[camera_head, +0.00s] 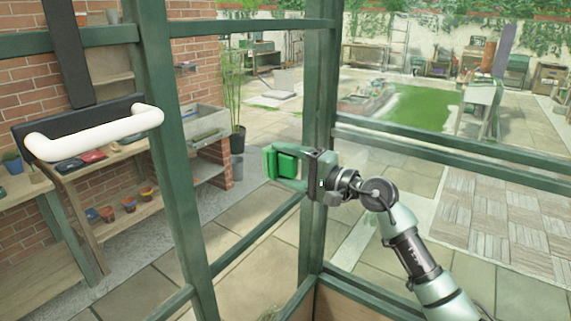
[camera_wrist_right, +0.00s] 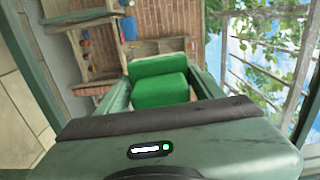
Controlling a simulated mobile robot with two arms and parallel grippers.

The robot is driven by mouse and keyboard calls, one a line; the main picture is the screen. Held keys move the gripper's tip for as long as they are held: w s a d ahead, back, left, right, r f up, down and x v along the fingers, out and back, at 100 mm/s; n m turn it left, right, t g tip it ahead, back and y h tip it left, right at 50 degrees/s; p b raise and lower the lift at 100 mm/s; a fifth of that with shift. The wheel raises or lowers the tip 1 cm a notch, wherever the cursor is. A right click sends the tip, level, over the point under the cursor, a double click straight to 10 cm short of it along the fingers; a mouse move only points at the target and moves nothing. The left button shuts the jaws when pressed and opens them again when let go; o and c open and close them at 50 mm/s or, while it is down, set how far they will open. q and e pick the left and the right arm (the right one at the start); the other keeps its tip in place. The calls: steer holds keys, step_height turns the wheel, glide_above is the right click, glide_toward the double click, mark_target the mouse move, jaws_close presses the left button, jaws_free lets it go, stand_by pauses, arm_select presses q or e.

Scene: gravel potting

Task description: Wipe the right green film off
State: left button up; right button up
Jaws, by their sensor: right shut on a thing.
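My right gripper (camera_head: 273,163) is shut on a green sponge-like block (camera_head: 287,164). I see no distinct green film on the near panes. A green patch (camera_head: 420,107) shows beyond the right frame opening; I cannot tell whether it is film on glass or ground outside. My left gripper is not in view.
Green frame posts (camera_head: 318,100) and rails (camera_head: 450,150) stand close around my right arm. A white handle (camera_head: 95,135) on a dark plate is at the left. A wooden shelf (camera_head: 125,195) with pots stands behind it. Paved floor lies beyond.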

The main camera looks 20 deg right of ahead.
steer(key=shift+b+x, duration=0.35)
steer(key=shift+x, duration=0.6)
stand_by(0.3)
steer(key=shift+d, duration=0.1)
steer(key=shift+w+d+f+b, duration=0.2)
steer(key=shift+w+d+b, duration=0.35)
steer(key=shift+b, duration=0.7)
steer(key=shift+w+d+b, duration=0.3)
steer(key=shift+d+b, duration=0.3)
steer(key=shift+b, duration=0.2)
steer(key=shift+s+a+r+b, duration=0.25)
steer(key=shift+s+a+b, duration=0.2)
steer(key=shift+a, duration=0.25)
steer(key=shift+s+a, duration=0.35)
steer(key=shift+a, duration=0.2)
steer(key=shift+f, duration=0.1)
